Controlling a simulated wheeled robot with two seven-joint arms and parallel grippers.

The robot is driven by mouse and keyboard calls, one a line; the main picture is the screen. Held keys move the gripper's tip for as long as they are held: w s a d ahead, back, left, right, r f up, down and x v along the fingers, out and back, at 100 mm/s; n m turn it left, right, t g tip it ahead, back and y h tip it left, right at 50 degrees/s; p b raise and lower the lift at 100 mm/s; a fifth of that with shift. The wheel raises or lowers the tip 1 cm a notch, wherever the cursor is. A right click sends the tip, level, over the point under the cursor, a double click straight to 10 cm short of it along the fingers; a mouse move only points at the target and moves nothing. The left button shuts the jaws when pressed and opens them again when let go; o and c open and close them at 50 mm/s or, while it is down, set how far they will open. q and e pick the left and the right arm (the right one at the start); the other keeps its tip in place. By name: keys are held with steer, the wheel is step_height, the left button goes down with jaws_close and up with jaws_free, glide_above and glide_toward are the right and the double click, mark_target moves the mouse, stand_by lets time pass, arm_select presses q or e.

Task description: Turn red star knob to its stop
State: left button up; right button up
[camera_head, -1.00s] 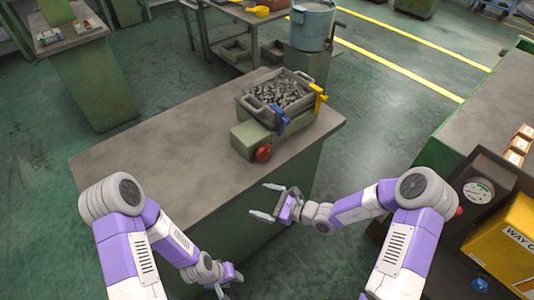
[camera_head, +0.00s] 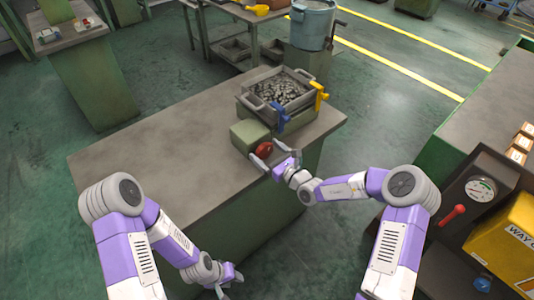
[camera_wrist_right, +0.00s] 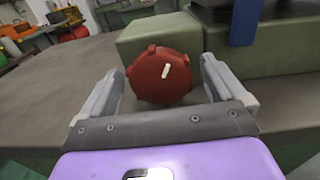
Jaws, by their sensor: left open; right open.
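The red star knob (camera_head: 264,149) sits on the front of a green block (camera_head: 247,135) on the workbench. In the right wrist view the knob (camera_wrist_right: 163,75) faces me, with a short pale mark on its face slanting up to the right. My right gripper (camera_head: 267,158) is open, its fingers on either side of the knob. In the right wrist view gaps show between the knob and both fingers (camera_wrist_right: 165,97). My left gripper (camera_head: 230,284) is open and empty, low in front of the bench, away from the knob.
A metal bin (camera_head: 258,104) of small grey parts stands behind the block, with a blue handle (camera_head: 279,113) and a yellow handle (camera_head: 320,96). The left part of the workbench (camera_head: 150,165) is clear. A panel with a gauge (camera_head: 481,189) and a red lever (camera_head: 452,216) stands at right.

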steer(key=c, duration=1)
steer(key=m+p, duration=0.2)
steer(key=p, duration=0.1)
steer(key=shift+w+r+m+p, duration=0.1)
steer(key=shift+r+m+p, duration=0.05)
steer(key=shift+m+p, duration=0.25)
steer(key=shift+c, duration=0.2)
steer(key=shift+m+p, duration=1.65)
steer(key=shift+m, duration=0.45)
steer(key=shift+f, duration=0.2)
steer(key=o, duration=1)
steer(key=shift+o, duration=0.2)
steer(key=shift+d, duration=0.1)
